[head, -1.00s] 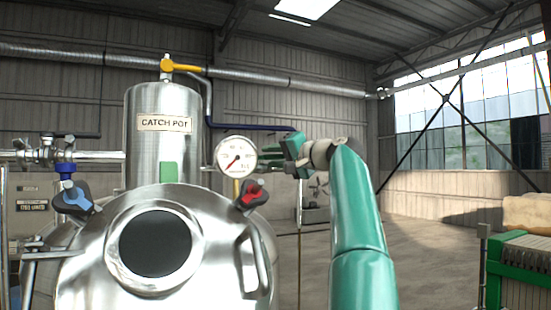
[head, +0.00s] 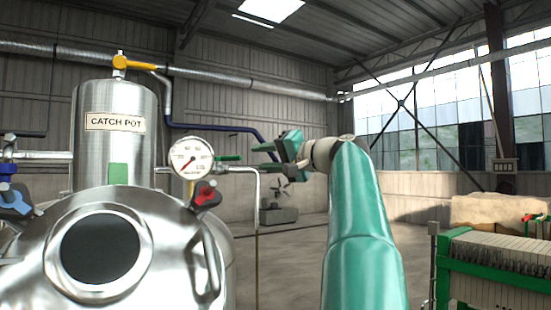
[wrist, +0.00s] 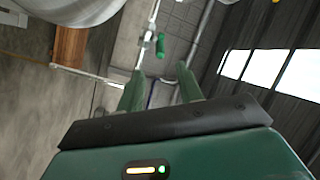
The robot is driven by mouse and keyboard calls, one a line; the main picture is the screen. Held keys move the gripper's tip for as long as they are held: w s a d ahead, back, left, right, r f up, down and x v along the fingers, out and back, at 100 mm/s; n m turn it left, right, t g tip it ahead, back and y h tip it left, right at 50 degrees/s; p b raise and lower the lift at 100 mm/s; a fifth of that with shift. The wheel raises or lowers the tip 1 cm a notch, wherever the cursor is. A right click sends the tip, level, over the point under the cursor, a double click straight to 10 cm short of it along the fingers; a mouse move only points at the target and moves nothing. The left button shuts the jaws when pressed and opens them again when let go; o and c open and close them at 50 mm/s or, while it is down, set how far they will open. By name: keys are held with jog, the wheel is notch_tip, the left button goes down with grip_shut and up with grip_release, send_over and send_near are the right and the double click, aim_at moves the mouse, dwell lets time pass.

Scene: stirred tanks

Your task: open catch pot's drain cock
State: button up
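The catch pot (head: 115,150) is a steel cylinder with a name plate, at the left of the head view behind a domed vessel. A thin pipe runs right from near the gauge and bends down; a green-handled cock (head: 228,158) sits on it. A green handle on a pipe also shows in the wrist view (wrist: 160,46), beyond the fingertips. I cannot be sure that this is the drain cock. My gripper (head: 264,158) is right of the green handle in the head view, pointing left. In the wrist view its fingers (wrist: 158,88) are apart with nothing between them.
A pressure gauge (head: 192,158) and a red-handled valve (head: 206,196) stand close by. The domed steel vessel (head: 120,250) fills the lower left. A yellow-handled valve (head: 132,64) tops the pot. A green-framed plate stack (head: 495,270) stands at right. Open floor lies behind my arm.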

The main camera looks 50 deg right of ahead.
jog(key=shift+s+d, duration=0.2)
jog(key=shift+s, duration=1.25)
